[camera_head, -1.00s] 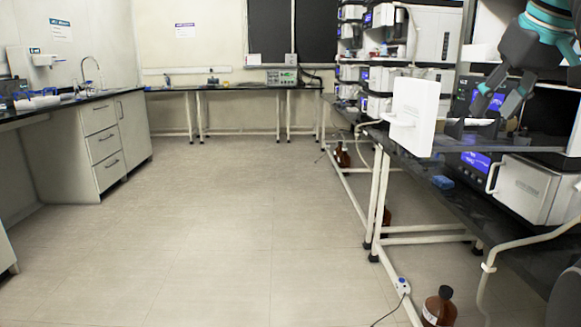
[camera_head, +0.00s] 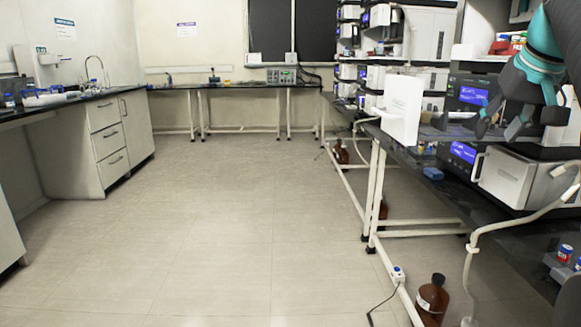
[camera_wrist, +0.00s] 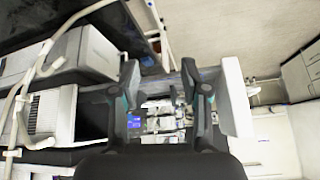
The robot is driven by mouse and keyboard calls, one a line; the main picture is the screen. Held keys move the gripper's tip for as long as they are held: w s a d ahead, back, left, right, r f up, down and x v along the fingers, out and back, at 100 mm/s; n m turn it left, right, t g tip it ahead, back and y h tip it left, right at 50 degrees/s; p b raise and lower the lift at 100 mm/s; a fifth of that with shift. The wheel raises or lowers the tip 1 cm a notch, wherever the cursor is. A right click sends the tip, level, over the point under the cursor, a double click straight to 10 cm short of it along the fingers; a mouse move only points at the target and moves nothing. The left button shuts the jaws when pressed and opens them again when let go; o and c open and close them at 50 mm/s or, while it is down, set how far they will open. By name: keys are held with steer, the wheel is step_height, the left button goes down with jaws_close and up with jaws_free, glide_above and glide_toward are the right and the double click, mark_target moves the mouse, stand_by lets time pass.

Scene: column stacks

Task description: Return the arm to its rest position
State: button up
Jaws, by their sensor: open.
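My gripper (camera_head: 497,128) is in the right part of the head view, with its dark fingers pointing down in front of the instrument stack on the right bench. Its fingers are apart with nothing seen between them. In the wrist view my gripper (camera_wrist: 165,88) also shows two separate fingers with an empty gap. The teal and black arm links above it run out at the upper right of the head view.
The right bench (camera_head: 455,183) holds instruments; a white open door panel (camera_head: 403,110) stands left of my gripper. A white-fronted unit (camera_head: 512,180) sits below it. A brown bottle (camera_head: 432,298) stands on the floor. The floor (camera_head: 220,220) at the middle is clear.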

steer(key=s+a+f+m+g, duration=0.1)
steer(key=s+a+f, duration=0.15)
steer(key=f, duration=0.65)
steer(key=s+a+f, duration=0.2)
steer(key=a+f, duration=0.2)
steer(key=f, duration=0.4)
steer(key=s+a+f+n, duration=0.3)
steer(key=s+a+f, duration=1.1)
steer(key=s+f, duration=0.1)
steer(key=shift+y, duration=0.3)
